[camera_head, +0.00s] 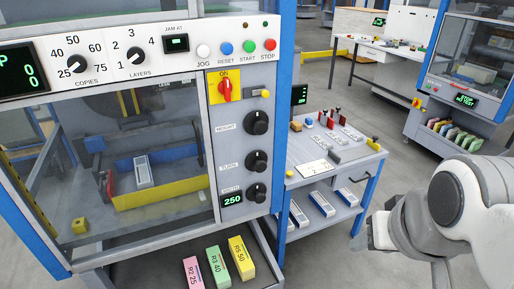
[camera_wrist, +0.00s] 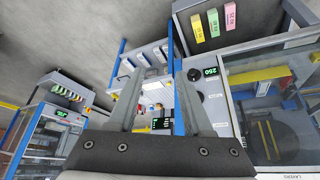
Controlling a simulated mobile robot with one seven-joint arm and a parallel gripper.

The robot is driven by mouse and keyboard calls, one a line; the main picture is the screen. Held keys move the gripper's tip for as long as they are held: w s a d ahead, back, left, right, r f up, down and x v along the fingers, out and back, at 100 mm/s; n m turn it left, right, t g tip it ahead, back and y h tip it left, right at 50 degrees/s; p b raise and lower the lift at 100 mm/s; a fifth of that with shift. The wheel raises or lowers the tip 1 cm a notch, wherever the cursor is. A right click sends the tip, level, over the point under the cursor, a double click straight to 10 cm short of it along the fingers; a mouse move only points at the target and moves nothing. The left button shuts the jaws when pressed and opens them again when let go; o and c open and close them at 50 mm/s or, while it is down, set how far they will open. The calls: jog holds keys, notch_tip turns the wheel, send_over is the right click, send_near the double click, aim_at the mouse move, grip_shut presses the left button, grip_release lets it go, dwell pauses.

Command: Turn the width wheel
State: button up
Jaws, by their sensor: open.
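The width wheel (camera_head: 256,193) is a black round knob low on the grey control panel, right of a green display reading 250. In the wrist view the width wheel (camera_wrist: 193,75) shows just beyond the right finger, next to the same display (camera_wrist: 210,72). My gripper (camera_head: 378,232) is at the right of the head view, well apart from the panel and partly hidden by my own arm. In the wrist view my gripper (camera_wrist: 158,78) has its two fingers spread with nothing held between them.
The height knob (camera_head: 256,122) and turn knob (camera_head: 257,161) sit above the width wheel. A side table (camera_head: 330,150) with small tools stands between the panel and my arm. Pink, green and yellow blocks (camera_head: 217,264) lie below the panel. Grey floor is open in front.

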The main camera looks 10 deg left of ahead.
jog(key=o, duration=0.4)
jog(key=shift+w+f, duration=0.1)
jog(key=shift+f, duration=0.05)
jog(key=shift+c, duration=0.2)
jog(key=shift+o, duration=1.2)
jog(key=w+d+f+n+g+h+b, duration=0.1)
jog(key=w+d+f+n+g+b, duration=0.1)
jog(key=w+f+n+b, duration=0.2)
notch_tip(320, 180, down, 2)
jog(key=shift+w+f+n+h, duration=0.25)
jog(key=shift+n+h, duration=0.15)
jog(key=shift+n, duration=0.6)
jog(key=w+f+n+g+h+b, duration=0.1)
jog(key=w+f+n+h+b, duration=0.15)
jog(key=w+f+n, duration=0.3)
jog(key=m+t+b, duration=1.5)
jog(key=m+b, duration=0.4)
jog(key=m, duration=1.4)
send_near(259, 201)
jog(key=shift+n, duration=0.25)
jog(key=x, duration=0.9)
jog(key=shift+w+d, duration=0.15)
jog(key=shift+w, duration=0.25)
jog(key=shift+w+d+r, duration=0.1)
jog(key=shift+w+d, duration=0.05)
jog(key=shift+w, duration=0.55)
